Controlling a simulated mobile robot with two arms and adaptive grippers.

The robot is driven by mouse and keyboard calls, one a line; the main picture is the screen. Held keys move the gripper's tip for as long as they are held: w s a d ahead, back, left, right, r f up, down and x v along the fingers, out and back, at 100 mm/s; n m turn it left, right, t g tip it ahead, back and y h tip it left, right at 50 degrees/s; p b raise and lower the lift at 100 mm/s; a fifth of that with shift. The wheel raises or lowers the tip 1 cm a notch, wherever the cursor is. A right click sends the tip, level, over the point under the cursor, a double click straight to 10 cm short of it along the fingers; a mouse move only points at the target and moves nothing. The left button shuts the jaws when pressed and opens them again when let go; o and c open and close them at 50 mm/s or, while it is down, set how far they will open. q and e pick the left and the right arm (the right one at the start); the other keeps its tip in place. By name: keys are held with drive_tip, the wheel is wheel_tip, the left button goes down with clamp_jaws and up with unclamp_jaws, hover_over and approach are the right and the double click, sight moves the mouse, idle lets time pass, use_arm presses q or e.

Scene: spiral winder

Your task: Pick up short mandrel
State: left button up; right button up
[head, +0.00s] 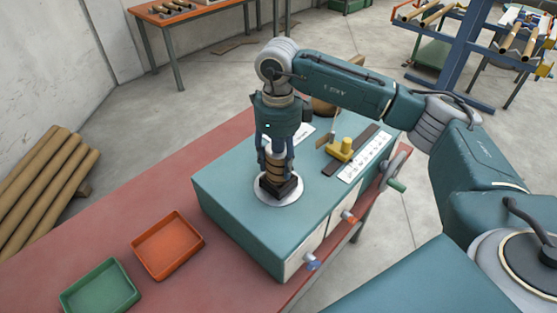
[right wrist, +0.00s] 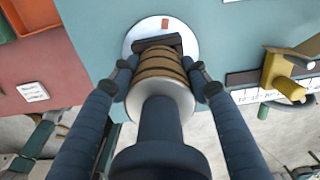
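The short mandrel (head: 275,168) is a brown, banded cylinder. It stands upright over a dark block (head: 279,189) on the pale round plate (head: 287,200) of the teal winder. In the right wrist view the mandrel (right wrist: 158,66) has dark bands and a pale grey near end. My right gripper (head: 275,160) points down over it. In the right wrist view the fingertips of my right gripper (right wrist: 161,75) press against both sides of the mandrel. The mandrel's underside is hidden. My left gripper is not in view.
The teal winder (head: 228,205) sits on a red bench (head: 110,235). A yellow part (head: 341,149) and a white scale (head: 366,157) lie right of the plate, with a handwheel (head: 396,170) beyond. An orange tray (head: 167,245) and a green tray (head: 99,290) stand to the left.

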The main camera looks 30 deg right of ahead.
drive_tip(key=c, duration=0.3)
drive_tip(key=shift+w+r, duration=0.1)
drive_tip(key=shift+r, duration=0.45)
wheel_tip(320, 180, up, 7)
drive_tip(key=b, duration=0.2)
drive_tip(key=shift+f+b, duration=0.2)
drive_tip(key=shift+b, duration=0.2)
wheel_tip(320, 180, up, 11)
drive_tip(key=shift+r, duration=0.15)
wheel_tip(320, 180, up, 6)
drive_tip(key=p, duration=0.5)
drive_tip(key=shift+p, duration=0.35)
